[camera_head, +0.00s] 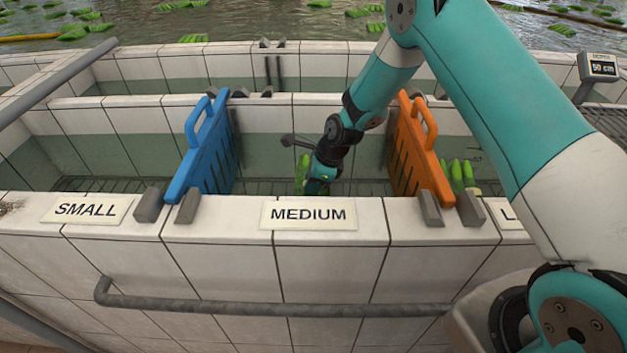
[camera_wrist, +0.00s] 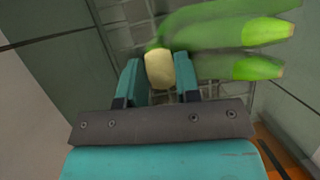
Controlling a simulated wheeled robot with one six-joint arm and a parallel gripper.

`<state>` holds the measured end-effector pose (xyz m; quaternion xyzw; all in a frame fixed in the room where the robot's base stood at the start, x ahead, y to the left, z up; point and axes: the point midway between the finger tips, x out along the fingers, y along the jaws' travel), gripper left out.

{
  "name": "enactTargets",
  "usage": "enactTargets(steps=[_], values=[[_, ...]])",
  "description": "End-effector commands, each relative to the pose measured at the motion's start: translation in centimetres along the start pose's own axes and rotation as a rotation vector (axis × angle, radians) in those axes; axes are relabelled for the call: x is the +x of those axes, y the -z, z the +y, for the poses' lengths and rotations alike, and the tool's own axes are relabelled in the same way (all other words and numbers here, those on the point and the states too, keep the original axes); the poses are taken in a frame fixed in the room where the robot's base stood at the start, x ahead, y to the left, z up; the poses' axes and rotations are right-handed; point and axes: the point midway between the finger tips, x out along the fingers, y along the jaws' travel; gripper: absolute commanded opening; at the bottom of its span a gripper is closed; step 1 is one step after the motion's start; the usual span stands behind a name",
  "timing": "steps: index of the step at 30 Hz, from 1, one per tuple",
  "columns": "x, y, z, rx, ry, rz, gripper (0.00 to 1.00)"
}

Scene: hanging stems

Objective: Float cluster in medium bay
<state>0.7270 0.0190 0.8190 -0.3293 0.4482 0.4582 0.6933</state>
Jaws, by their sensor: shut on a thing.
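My gripper (camera_head: 318,186) reaches down into the bay behind the MEDIUM sign (camera_head: 308,214), between the blue divider (camera_head: 205,150) and the orange divider (camera_head: 418,150). In the wrist view my gripper (camera_wrist: 160,75) is shut on the pale cut end of a green cluster (camera_wrist: 215,35). The cluster's long green fingers with yellowish tips spread to the right, over a grid floor. In the head view only a little of the cluster (camera_head: 302,174) shows beside my gripper. The front wall hides the bottom of the bay.
Another green cluster (camera_head: 462,176) stands in the bay right of the orange divider. The SMALL sign (camera_head: 86,209) marks the left bay. Tiled walls and a grey rail (camera_head: 270,304) run along the front. A display (camera_head: 599,66) reading 50 cm stands at right. Green clusters float on the water behind.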

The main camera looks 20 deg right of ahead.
Motion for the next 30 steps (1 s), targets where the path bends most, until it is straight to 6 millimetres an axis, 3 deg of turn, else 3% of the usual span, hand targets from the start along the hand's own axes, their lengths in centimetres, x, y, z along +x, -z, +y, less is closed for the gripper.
enactTargets(steps=[30], values=[[1.6,0.7,0.1,0.000,0.000,0.000,0.00]])
